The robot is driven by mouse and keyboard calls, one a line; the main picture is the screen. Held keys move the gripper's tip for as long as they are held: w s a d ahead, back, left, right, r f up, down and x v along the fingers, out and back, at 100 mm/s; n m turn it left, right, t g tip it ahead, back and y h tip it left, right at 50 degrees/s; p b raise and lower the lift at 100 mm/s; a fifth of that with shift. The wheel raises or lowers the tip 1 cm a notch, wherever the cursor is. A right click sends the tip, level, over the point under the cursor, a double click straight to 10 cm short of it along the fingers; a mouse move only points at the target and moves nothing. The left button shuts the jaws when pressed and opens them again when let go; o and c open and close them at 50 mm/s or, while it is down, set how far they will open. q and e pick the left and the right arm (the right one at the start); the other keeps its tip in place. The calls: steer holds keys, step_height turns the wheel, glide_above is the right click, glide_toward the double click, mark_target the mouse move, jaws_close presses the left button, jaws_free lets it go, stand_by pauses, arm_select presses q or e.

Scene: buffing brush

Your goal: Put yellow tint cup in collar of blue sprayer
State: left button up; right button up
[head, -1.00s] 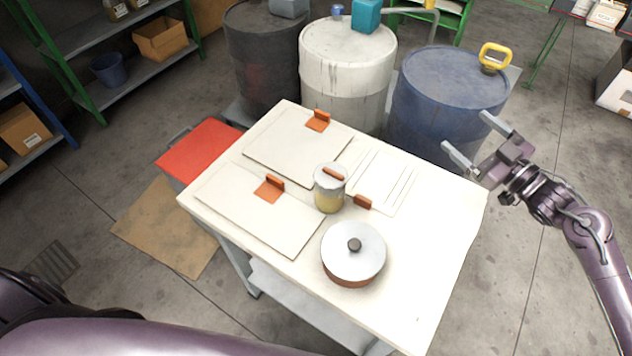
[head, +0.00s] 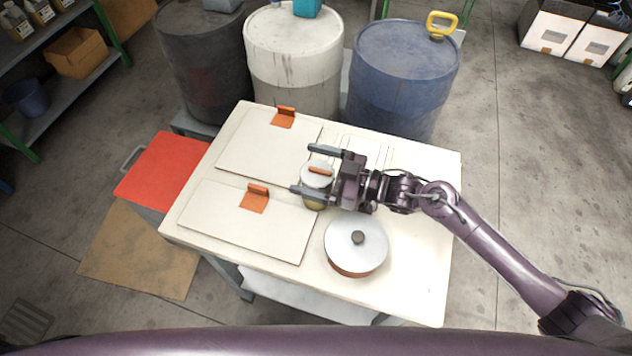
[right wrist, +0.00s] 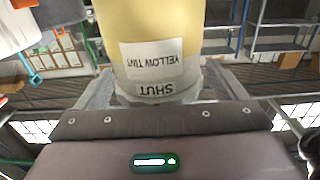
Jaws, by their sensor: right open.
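The yellow tint cup (head: 315,181) stands on the white table, with a pale lid, an orange-brown bar on top and a yellow lower body. In the right wrist view the cup (right wrist: 175,30) fills the middle; its labels read "YELLOW TINT" and "SHUT", upside down. My right gripper (head: 302,169) is open, with one finger on each side of the cup. Whether the fingers touch it is unclear. I cannot surely pick out a blue sprayer or its collar. My left gripper is not in view.
A lidded pot (head: 357,262) stands close in front of the cup. Two flat panels with orange tabs (head: 254,198) lie to the left. Behind the table (head: 420,280) stand a dark drum, a white drum (head: 295,75) and a blue drum (head: 400,80) with a yellow handle. The table's right side is clear.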

steer(key=shift+w+a, duration=0.15)
steer(key=shift+a, duration=0.25)
steer(key=c, duration=1.4)
steer(key=shift+c, duration=0.6)
steer(key=shift+r, duration=0.1)
